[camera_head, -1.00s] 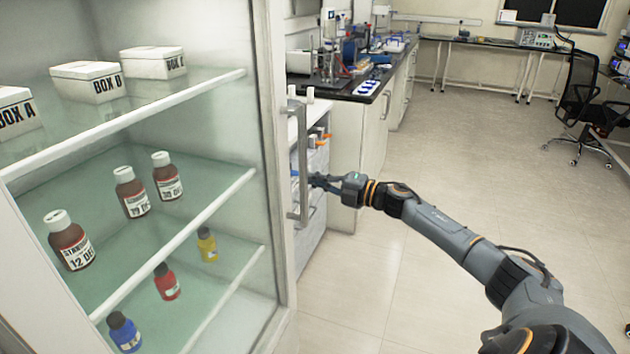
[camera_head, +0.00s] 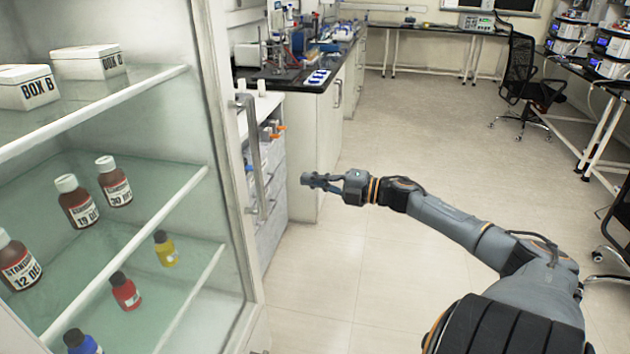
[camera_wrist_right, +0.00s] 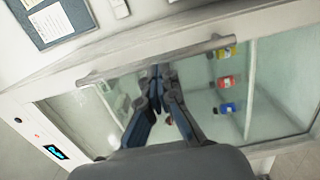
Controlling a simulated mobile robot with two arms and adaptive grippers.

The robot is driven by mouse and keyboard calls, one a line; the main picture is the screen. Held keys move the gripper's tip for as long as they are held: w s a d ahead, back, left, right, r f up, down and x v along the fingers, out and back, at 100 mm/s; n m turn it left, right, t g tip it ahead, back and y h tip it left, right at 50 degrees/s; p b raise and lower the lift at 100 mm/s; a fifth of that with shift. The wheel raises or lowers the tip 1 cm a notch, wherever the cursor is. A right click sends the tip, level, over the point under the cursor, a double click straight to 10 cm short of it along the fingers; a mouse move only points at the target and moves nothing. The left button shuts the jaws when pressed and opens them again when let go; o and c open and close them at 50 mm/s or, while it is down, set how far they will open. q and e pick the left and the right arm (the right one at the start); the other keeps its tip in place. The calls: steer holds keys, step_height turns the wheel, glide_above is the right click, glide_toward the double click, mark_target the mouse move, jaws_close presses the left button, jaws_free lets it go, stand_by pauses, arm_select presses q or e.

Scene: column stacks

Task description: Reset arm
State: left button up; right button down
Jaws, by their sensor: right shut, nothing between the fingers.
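My right gripper (camera_head: 308,180) reaches in from the lower right in the head view. It is shut and empty, in free air to the right of the cabinet's vertical door handle (camera_head: 254,155), with a gap between them. In the right wrist view my right gripper (camera_wrist_right: 155,75) has its fingertips together in front of the glass door, and the handle (camera_wrist_right: 160,60) crosses behind. My left gripper is not in view.
The glass-front cabinet holds white boxes (camera_head: 92,62), brown bottles (camera_head: 113,182), and red (camera_head: 125,292), yellow (camera_head: 166,250) and blue (camera_head: 80,343) bottles. A black-topped bench (camera_head: 310,80) stands behind it. Open floor (camera_head: 400,260) lies to the right, with an office chair (camera_head: 520,80).

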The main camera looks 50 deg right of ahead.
steer(key=shift+s+d, duration=0.15)
steer(key=shift+s, duration=0.15)
steer(key=s+d+f+m+g+h+p, duration=0.1)
steer(key=s+d+f+m+h, duration=0.2)
steer(key=f, duration=0.7)
steer(key=s+d+f+m+g+h, duration=0.1)
steer(key=s+f+m+h, duration=0.3)
steer(key=f, duration=0.5)
steer(key=s+d+f+m+g+h+p, duration=0.1)
steer(key=s+f+m+h, duration=0.1)
steer(key=f+m, duration=0.6)
steer(key=s+a+f+g+h, duration=0.1)
steer(key=s+a+f, duration=0.15)
steer(key=f, duration=0.35)
steer(key=s+a+f+g, duration=0.1)
steer(key=s+f, duration=0.3)
steer(key=f, duration=0.3)
steer(key=s+a+f+m+g+p, duration=0.2)
steer(key=s+a+f+m+g, duration=0.3)
steer(key=s+a+f, duration=0.95)
steer(key=s+a+f+g+y, duration=0.1)
steer(key=s+a+f+g, duration=0.1)
steer(key=s+a, duration=0.5)
steer(key=s+a+f+g+y, duration=0.1)
steer(key=s+a+f+g, duration=0.2)
steer(key=s+a, duration=0.4)
steer(key=a, duration=0.2)
steer(key=shift+s+a+f+m+p, duration=0.25)
steer(key=shift+a+f+m+p, duration=0.05)
steer(key=shift+f+p, duration=0.05)
